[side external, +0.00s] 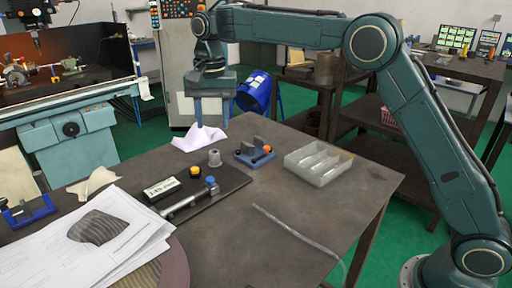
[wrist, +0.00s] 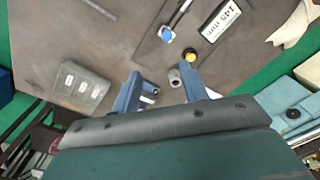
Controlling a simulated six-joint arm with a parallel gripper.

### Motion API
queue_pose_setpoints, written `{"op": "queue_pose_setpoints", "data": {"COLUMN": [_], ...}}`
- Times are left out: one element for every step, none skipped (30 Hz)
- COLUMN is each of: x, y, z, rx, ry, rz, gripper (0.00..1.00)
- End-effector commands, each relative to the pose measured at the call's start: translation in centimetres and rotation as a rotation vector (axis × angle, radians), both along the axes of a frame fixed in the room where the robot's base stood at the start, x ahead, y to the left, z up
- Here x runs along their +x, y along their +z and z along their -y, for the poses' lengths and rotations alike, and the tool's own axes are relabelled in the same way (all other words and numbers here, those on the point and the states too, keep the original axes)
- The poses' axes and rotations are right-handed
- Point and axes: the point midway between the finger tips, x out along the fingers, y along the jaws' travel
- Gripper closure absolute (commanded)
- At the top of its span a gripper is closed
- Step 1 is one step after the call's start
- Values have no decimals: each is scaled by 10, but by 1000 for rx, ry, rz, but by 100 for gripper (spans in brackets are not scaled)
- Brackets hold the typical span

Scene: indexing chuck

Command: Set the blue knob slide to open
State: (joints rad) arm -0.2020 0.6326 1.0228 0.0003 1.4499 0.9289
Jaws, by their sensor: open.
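The blue knob (side external: 211,182) sits at the right end of a silver slide rod (side external: 184,203) on a dark flat plate (side external: 232,181). It also shows in the wrist view (wrist: 166,33), at the top centre, beyond the fingers. A yellow knob (side external: 195,171) and a white label block (side external: 162,188) reading about 145 mm are on the same plate. My gripper (side external: 211,116) is above the table's far edge, well apart from the blue knob. In the wrist view my gripper (wrist: 162,92) has its two blue fingers spread, with nothing held between them.
A white cloth (side external: 199,138) lies at the far edge. Papers (side external: 75,245) cover the front left. The table's front right is mostly clear.

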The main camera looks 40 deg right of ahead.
Motion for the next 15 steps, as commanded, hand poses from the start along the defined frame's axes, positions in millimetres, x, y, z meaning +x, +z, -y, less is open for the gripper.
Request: {"op": "queue_pose_setpoints", "data": {"x": [6,9,12,14,15,17,18,19,19,20,20,20,20,20,20], "y": [-8,-11,-15,-18,-20,-22,-24,-24,-25,-26,-26,-26,-26,-26,-26], "z": [-4,-6,-8,-9,-10,-11,-12,-13,-13,-13,-14,-14,-14,-14,-14], "rx": [-2,-2,-3,-4,-4,-5,-6,-6,-6,-6,-6,-6,-6,-6,-6], "ry": [-12,-21,-30,-37,-43,-49,-52,-54,-57,-59,-59,-60,-60,-60,-59], "rz": [-11,-16,-21,-24,-27,-32,-33,-34,-35,-36,-36,-36,-36,-36,-36], "gripper": [56,56,56,56,56,56,56,56,56,56,56,56,56,56,56]}}
